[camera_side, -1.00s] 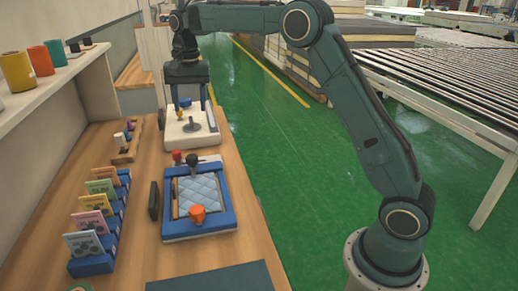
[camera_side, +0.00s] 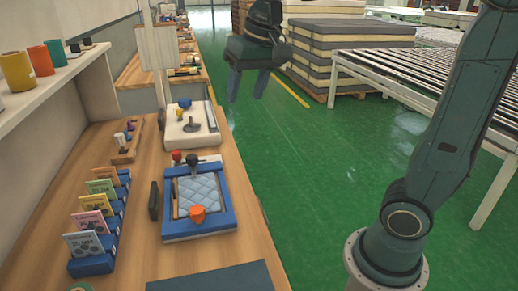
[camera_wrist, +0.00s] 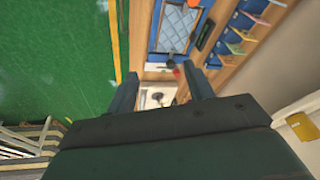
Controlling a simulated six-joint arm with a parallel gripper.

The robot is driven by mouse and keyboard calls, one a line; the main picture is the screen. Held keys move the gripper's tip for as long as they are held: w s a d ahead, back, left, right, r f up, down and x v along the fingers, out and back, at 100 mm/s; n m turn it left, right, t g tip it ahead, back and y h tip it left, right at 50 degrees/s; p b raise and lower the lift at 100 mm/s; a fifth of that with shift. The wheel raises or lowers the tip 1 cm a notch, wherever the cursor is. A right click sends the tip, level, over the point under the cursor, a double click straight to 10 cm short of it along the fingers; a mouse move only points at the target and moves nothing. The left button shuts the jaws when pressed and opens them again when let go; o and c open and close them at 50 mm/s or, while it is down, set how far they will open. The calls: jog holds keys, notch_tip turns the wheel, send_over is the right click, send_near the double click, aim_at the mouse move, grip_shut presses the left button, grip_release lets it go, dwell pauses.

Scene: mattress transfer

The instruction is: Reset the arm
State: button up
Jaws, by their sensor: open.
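My gripper (camera_side: 248,85) is open and empty in the side view, with its two fingers pointing down. It hangs in the air above the green floor, to the right of the wooden bench (camera_side: 140,255) and clear of it. In the wrist view my gripper (camera_wrist: 163,92) also shows open, with nothing between its fingers. My upper arm leans up and right and leaves the top of the side view.
On the bench are a blue tray (camera_side: 228,223) with a quilted light-blue pad (camera_side: 199,191), a white device (camera_side: 190,133) and a blue card rack (camera_side: 93,263). Stacked mattresses (camera_side: 345,35) and a roller conveyor (camera_side: 420,75) stand beyond the open green floor.

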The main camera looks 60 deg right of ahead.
jog(key=s+f+n+t, duration=0.1)
jog(key=s+f+n, duration=0.1)
jog(key=s, duration=0.6)
jog(key=s+a+f+n+t, duration=0.1)
jog(key=s+f+n, duration=0.1)
jog(key=s+f, duration=0.3)
jog(key=s, duration=0.3)
jog(key=shift+s+a, duration=0.3)
jog(key=shift+s, duration=0.05)
